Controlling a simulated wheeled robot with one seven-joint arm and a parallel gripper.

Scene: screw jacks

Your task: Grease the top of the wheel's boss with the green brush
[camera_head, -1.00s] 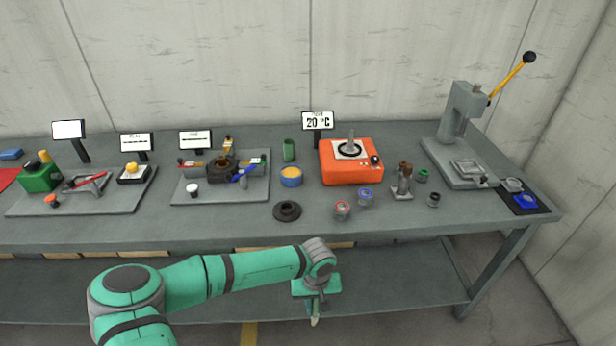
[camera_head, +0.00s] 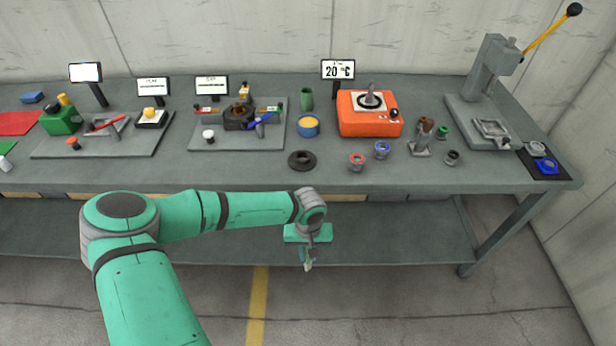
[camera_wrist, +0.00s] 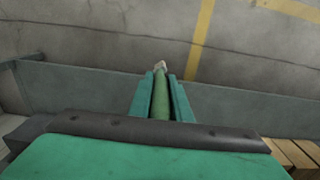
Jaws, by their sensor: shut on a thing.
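My gripper (camera_head: 308,256) is in front of the bench's front edge, low and pointing down. It is shut on the green brush, whose handle (camera_wrist: 160,98) stands between the fingers in the wrist view; the pale tip (camera_wrist: 160,66) points away from the gripper. A black round part with a raised middle (camera_head: 302,160) lies near the bench's front edge, above my gripper in the picture. A dark round part (camera_head: 238,116) sits in the fixture on a grey plate; I cannot tell which of these is the wheel. A blue tin with yellow content (camera_head: 308,126) stands between them.
A green cup (camera_head: 306,98) stands behind the tin. An orange heater (camera_head: 368,114) with a 20 °C display (camera_head: 338,70) is to its right. A lever press (camera_head: 490,75) stands at the right.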

